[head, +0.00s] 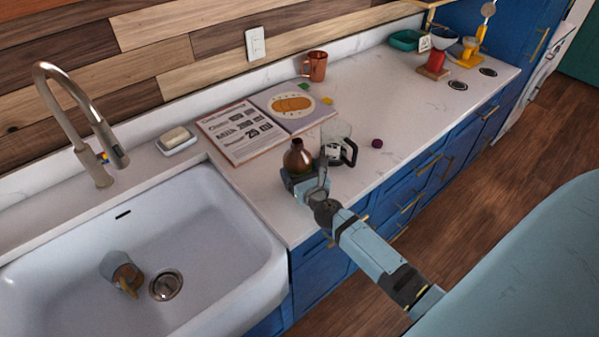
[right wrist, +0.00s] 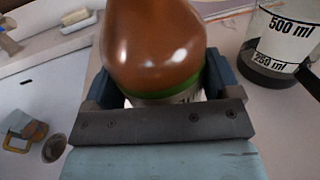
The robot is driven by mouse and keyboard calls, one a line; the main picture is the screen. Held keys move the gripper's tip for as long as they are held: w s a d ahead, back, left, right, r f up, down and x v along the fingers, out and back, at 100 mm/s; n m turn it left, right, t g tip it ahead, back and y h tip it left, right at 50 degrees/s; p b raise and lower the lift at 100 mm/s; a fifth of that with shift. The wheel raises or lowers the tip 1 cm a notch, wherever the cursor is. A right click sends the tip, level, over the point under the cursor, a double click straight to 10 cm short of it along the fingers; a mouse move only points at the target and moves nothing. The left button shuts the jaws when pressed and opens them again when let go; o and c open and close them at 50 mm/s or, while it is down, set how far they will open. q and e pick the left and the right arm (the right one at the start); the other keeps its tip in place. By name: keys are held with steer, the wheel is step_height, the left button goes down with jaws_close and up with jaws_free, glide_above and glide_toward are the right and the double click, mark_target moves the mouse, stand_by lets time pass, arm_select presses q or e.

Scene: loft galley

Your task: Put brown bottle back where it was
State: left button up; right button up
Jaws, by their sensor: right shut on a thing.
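The brown bottle (head: 298,158) is round-bodied with a narrow neck and sits at the front of the white counter, near the sink's right end. My right gripper (head: 303,182) is shut on it, reaching in from the front right. In the right wrist view the brown bottle (right wrist: 155,45) fills the upper middle, with a green band low on it, between the two fingers of my right gripper (right wrist: 160,90). I cannot tell whether its base touches the counter. My left gripper is not in view.
A glass measuring jug (head: 338,146) stands close right of the bottle. An open cookbook (head: 240,130) lies behind it. A dark red round thing (head: 377,143) and a copper mug (head: 315,66) are on the counter.

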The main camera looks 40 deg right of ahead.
steer(key=shift+f, duration=0.15)
steer(key=o, duration=1.3)
steer(key=shift+c, duration=0.2)
steer(key=shift+s+r, duration=0.1)
steer(key=shift+r, duration=0.15)
steer(key=s, duration=0.3)
steer(key=s+a+b, duration=0.1)
steer(key=s, duration=0.3)
steer(key=s+b, duration=0.1)
steer(key=s, duration=0.2)
steer(key=shift+s+a+f, duration=0.15)
steer(key=shift+s+a, duration=0.15)
steer(key=shift+a, duration=0.05)
steer(key=shift+s, duration=0.55)
